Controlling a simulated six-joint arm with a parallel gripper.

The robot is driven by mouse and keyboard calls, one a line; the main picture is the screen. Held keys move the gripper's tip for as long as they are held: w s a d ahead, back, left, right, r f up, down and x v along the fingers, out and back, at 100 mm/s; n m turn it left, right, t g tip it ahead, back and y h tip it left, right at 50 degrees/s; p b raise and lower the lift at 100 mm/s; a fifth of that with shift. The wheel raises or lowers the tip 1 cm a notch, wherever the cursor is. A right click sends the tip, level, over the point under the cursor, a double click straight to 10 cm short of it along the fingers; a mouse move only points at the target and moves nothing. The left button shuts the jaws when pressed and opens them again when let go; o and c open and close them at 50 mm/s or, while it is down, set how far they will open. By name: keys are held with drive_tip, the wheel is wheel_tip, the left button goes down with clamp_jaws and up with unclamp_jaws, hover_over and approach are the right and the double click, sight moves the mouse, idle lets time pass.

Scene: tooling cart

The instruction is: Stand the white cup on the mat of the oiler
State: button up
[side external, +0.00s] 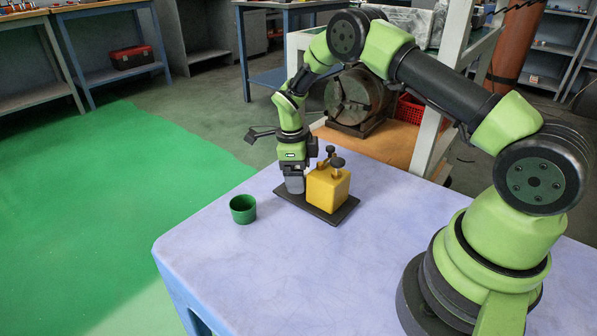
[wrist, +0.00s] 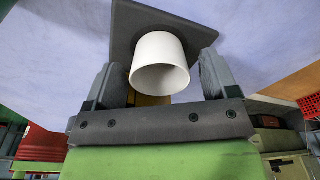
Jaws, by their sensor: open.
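The white cup (wrist: 160,52) shows in the wrist view between my fingers, its mouth toward the camera and its base against the dark mat (wrist: 124,24). My gripper (wrist: 160,75) is open around it, with a finger on each side. In the side view my gripper (side external: 294,186) points down over the left part of the mat (side external: 344,213), and the cup is hidden behind the fingers. The yellow oiler (side external: 328,190), with dark fittings on top, stands on the mat just right of my gripper. In the wrist view the cup mostly covers it.
A green cup (side external: 243,209) stands on the pale cart top (side external: 250,275), left of the mat and apart from it. The cart top in front of the mat is clear. A round metal chuck (side external: 355,97) stands behind the cart.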

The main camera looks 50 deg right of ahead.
drive_tip(key=shift+r, duration=0.1)
drive_tip(key=s+a+r+n+t, duration=0.1)
drive_tip(key=a+r+n, duration=0.15)
drive_tip(key=r, duration=0.75)
drive_tip(key=s+a+r+n+t, duration=0.1)
drive_tip(key=r+n, duration=0.2)
drive_tip(key=r, duration=0.8)
drive_tip(key=s+a+r+n+t+y, duration=0.1)
drive_tip(key=s+a+r+n+t, duration=0.1)
drive_tip(key=s+a+r+n, duration=0.4)
drive_tip(key=s+a+r+n+t+y, duration=0.1)
drive_tip(key=s+n+t, duration=0.3)
drive_tip(key=s+n, duration=1)
drive_tip(key=shift+s+a+r+y, duration=0.15)
drive_tip(key=shift+s+r+y, duration=0.15)
drive_tip(key=shift+s, duration=0.15)
